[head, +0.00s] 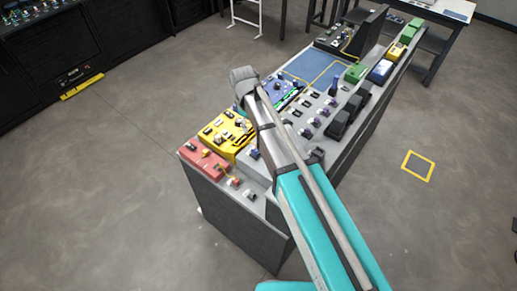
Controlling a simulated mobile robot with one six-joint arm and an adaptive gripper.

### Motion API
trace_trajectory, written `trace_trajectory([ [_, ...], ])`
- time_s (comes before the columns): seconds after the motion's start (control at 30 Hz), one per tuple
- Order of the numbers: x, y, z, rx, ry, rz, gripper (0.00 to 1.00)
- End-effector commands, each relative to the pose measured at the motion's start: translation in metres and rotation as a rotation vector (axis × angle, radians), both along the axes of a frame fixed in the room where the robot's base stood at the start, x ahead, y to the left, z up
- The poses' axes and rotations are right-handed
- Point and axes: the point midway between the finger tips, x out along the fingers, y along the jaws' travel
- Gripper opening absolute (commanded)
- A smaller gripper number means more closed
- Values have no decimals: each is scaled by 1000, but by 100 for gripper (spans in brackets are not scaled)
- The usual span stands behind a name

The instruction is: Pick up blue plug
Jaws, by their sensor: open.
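My arm reaches from the lower right to the near half of a long grey bench (235,225). Its grey wrist ends above the left edge of a blue panel (292,92). My gripper (240,106) is small here and mostly covered by the wrist and forearm; I take it as open, and I see nothing held. I cannot tell for sure which piece is the blue plug. A small blue piece (254,153) lies beside the forearm, right of a yellow tray (236,143). A blue upright piece (334,82) stands farther back.
A red tray (190,157) sits at the bench's near left corner. Black blocks (340,122) line the right side. The floor on both sides is mostly clear.

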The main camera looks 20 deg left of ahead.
Motion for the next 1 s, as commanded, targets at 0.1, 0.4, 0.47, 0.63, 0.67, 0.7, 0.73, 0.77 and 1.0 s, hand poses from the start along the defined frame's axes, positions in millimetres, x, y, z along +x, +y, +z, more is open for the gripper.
trace_trajectory([
  [0.1,0,0,0,0,0,1,69],
  [0.4,1,-2,-2,0,1,-3,69],
  [0.47,1,-2,-4,0,1,-3,69],
  [0.63,1,-4,-14,0,0,-4,69],
  [0.67,1,-4,-17,0,0,-4,69],
  [0.7,1,-4,-20,0,0,-4,69],
  [0.73,1,-5,-23,0,0,-4,69],
  [0.77,1,-5,-25,0,0,-4,69],
  [1.0,0,-7,-44,0,0,-5,69],
])
